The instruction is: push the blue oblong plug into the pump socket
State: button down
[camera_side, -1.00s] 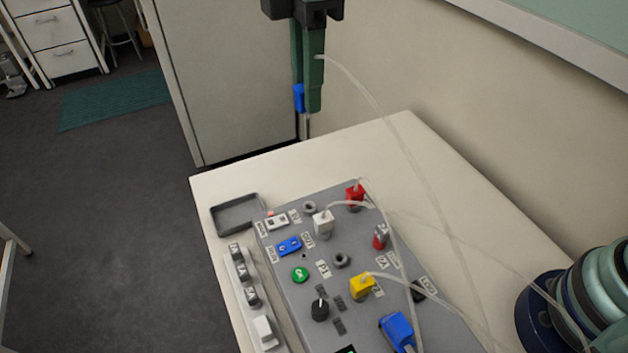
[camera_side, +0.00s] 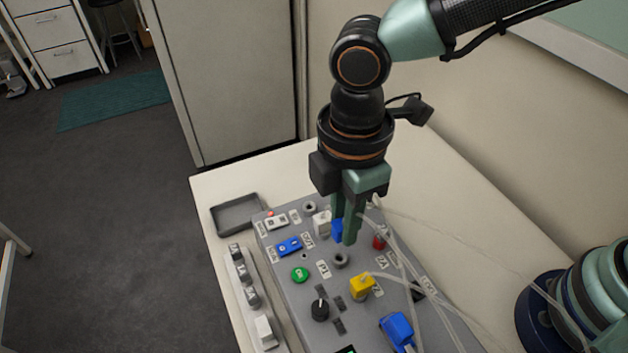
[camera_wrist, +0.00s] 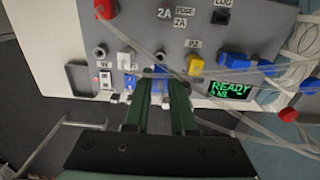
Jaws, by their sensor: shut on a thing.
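My gripper (camera_side: 344,236) is shut on the blue plug (camera_side: 337,231), pointing down over the grey panel. The plug's lower end is partly hidden by the fingers in the side view. A round grey socket (camera_side: 341,260), beside a label that seems to read P1, is empty just below the fingertips. The plug appears a little above and behind it, apart from it. In the wrist view the fingers (camera_wrist: 158,88) reach toward the panel, with blue (camera_wrist: 156,71) showing between their tips.
A white plug (camera_side: 322,222), red plug (camera_side: 380,241) and yellow plug (camera_side: 361,286) with clear tubes stand close by. A blue switch (camera_side: 289,246), green button (camera_side: 300,274) and black knob (camera_side: 320,309) are left. Another empty socket (camera_side: 310,207) is farther back. A grey tray (camera_side: 238,214) lies left.

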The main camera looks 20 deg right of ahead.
jog(key=shift+f, duration=1.8)
jog(key=shift+f, duration=1)
dwell(0.4)
jog(key=c, duration=0.7)
grip_release()
